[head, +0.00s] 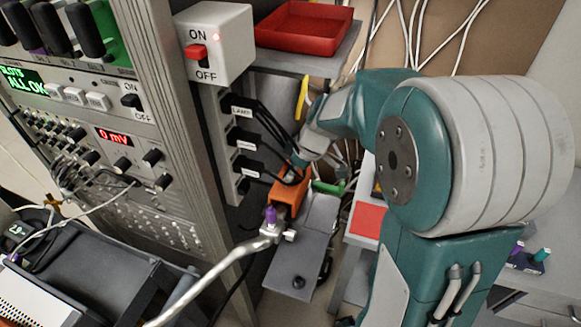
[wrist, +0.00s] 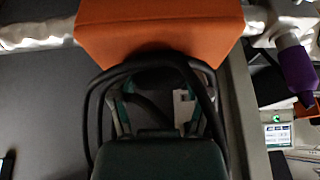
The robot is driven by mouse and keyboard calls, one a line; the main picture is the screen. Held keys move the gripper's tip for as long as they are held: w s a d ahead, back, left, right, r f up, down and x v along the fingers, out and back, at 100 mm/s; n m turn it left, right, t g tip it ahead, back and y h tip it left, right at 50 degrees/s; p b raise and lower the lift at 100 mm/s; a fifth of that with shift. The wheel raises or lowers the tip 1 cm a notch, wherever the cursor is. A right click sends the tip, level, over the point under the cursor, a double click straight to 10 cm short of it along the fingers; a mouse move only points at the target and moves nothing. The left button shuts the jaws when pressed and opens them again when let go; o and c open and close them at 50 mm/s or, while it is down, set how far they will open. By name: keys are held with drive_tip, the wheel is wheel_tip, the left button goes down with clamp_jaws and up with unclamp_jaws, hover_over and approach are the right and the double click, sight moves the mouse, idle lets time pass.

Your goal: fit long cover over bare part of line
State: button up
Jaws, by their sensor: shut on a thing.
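The long cover is an orange block-shaped piece (head: 284,199), just beyond the purple-handled valve (head: 270,215) in the head view. In the wrist view the orange cover (wrist: 158,30) fills the top middle. The pale, rough line (wrist: 40,27) shows on both sides of it, and the cover hides the stretch between. The cover lies across the line, but I cannot tell whether it is fully seated around it. My gripper (wrist: 152,72) is shut on the cover's near edge. In the head view my gripper (head: 299,174) is partly hidden behind the cover.
A metal rack (head: 150,60) of switches stands at left. A grey ON/OFF box (head: 214,45) and black plugs with cables (head: 245,140) are close to my wrist. A red tray (head: 303,27) sits on a shelf above. A grey plate (head: 300,255) lies below the valve.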

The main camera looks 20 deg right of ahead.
drive_tip(key=shift+f, duration=0.1)
drive_tip(key=o, duration=1.3)
drive_tip(key=v, duration=1.2)
drive_tip(key=s+a+m+t+h, duration=0.2)
drive_tip(key=s+m, duration=0.8)
drive_tip(key=s, duration=0.8)
drive_tip(key=shift+a+r+m+t+h, duration=0.2)
drive_tip(key=shift+a+m+t+h, duration=0.2)
drive_tip(key=shift+a+h, duration=0.55)
